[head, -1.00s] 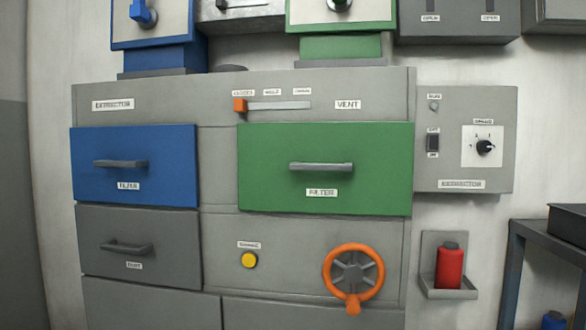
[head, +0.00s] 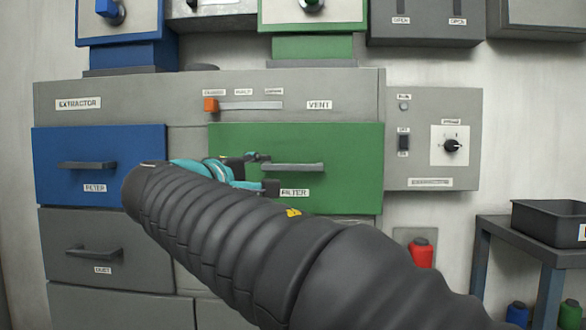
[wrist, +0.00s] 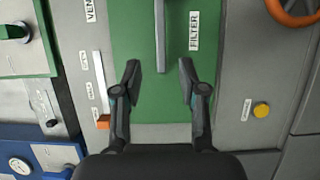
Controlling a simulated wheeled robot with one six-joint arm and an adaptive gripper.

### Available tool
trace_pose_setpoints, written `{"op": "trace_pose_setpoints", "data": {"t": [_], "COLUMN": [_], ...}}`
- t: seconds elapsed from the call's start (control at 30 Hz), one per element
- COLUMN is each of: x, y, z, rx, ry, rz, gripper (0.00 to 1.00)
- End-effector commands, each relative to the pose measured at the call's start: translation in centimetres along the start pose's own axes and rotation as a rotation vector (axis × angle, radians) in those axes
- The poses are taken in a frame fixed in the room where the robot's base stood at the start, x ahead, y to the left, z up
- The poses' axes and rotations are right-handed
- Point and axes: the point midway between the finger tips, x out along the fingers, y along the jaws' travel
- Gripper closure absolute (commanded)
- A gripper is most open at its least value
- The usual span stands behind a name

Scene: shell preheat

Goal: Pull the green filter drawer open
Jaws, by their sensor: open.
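The green filter drawer (head: 345,150) is in the cabinet front, its face level with the panel around it as far as I can see. Its grey bar handle (head: 300,167) runs across the face above a FILTER label. In the wrist view the green drawer (wrist: 140,25) is turned sideways and its handle (wrist: 160,35) lies beyond my fingertips. My gripper (wrist: 158,72) is open and empty, with the fingers on either side of the handle's line but short of it. In the head view my arm hides the drawer's lower left part.
A blue filter drawer (head: 130,150) and a grey duct drawer (head: 60,250) are at left. An orange slider (head: 210,105) sits above the green drawer. The orange wheel (wrist: 297,10) and yellow button (wrist: 261,110) show in the wrist view. A table (head: 530,245) stands at right.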

Motion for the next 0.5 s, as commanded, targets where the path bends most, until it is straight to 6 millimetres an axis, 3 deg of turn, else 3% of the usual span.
{"op": "trace_pose_setpoints", "data": {"t": [0.5], "x": [9.2], "y": [0.0], "z": [0.2], "rx": [0.0], "ry": [-0.006], "rz": [-0.004], "gripper": [0.58]}}
